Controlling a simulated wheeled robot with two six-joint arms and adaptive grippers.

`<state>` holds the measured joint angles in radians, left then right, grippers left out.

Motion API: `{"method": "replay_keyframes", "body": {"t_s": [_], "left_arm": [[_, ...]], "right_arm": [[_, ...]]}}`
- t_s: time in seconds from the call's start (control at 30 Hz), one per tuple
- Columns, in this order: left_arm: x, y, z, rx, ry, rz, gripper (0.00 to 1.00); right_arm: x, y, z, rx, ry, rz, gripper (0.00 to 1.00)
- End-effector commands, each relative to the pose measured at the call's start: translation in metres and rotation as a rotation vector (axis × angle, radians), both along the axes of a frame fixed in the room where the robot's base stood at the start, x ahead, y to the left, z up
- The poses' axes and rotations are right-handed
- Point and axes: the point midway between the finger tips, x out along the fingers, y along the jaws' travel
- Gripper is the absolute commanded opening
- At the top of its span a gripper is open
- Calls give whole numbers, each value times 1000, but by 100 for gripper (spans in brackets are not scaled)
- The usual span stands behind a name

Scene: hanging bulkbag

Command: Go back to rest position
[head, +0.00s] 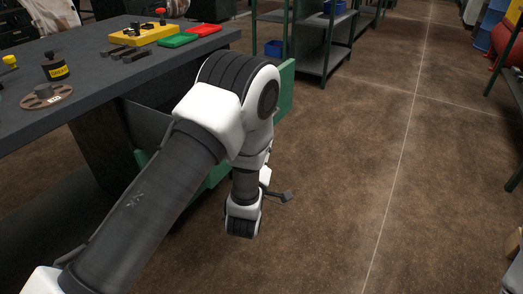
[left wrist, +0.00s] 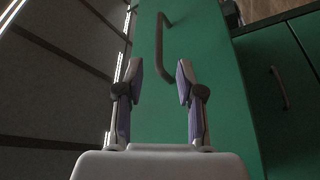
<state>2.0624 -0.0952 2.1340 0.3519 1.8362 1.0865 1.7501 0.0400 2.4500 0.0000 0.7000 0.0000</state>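My left arm comes in from the lower left of the head view, rises to its elbow, then bends down beside the workbench (head: 85,68). Its gripper cannot be made out clearly in the head view. In the left wrist view my left gripper (left wrist: 159,72) is open, with two separated fingers and nothing between them. Behind the fingers is a green panel (left wrist: 205,50) with a dark bar handle (left wrist: 160,48). I cannot tell whether a finger touches it. My right gripper is not in view. No hanging bulk bag is in view.
A green-fronted drawer (head: 286,88) stands out below the bench, close behind my left arm. The bench holds a yellow block (head: 145,35), green and red trays, and a small black weight (head: 54,68). Shelving (head: 325,55) stands behind. The brown floor (head: 350,180) to the right is clear.

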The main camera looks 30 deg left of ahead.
Motion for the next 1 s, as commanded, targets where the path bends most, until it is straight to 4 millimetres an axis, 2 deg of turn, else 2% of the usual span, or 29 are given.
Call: {"method": "replay_keyframes", "body": {"t_s": [0.13, 0.57, 0.67, 0.77, 0.87, 0.9, 0.97, 1.0], "left_arm": [[-14, -4, -3, 0, 0, -1, 37], [-15, -4, -3, 0, -1, 1, 37], [-17, -3, -12, 0, 16, 2, 37], [-30, 8, -48, -11, 92, 24, 37], [-61, 17, -114, -30, 309, 26, 37], [-78, 19, -145, -13, 441, 19, 37], [-108, 19, -190, 31, 656, -6, 37], [-130, 17, -215, 71, 793, -36, 37]], "right_arm": [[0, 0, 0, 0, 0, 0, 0], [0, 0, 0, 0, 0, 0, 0], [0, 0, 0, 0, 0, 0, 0], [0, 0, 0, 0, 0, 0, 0], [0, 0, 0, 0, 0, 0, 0], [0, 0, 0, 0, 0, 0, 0], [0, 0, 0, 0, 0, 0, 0], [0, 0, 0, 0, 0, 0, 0]]}}
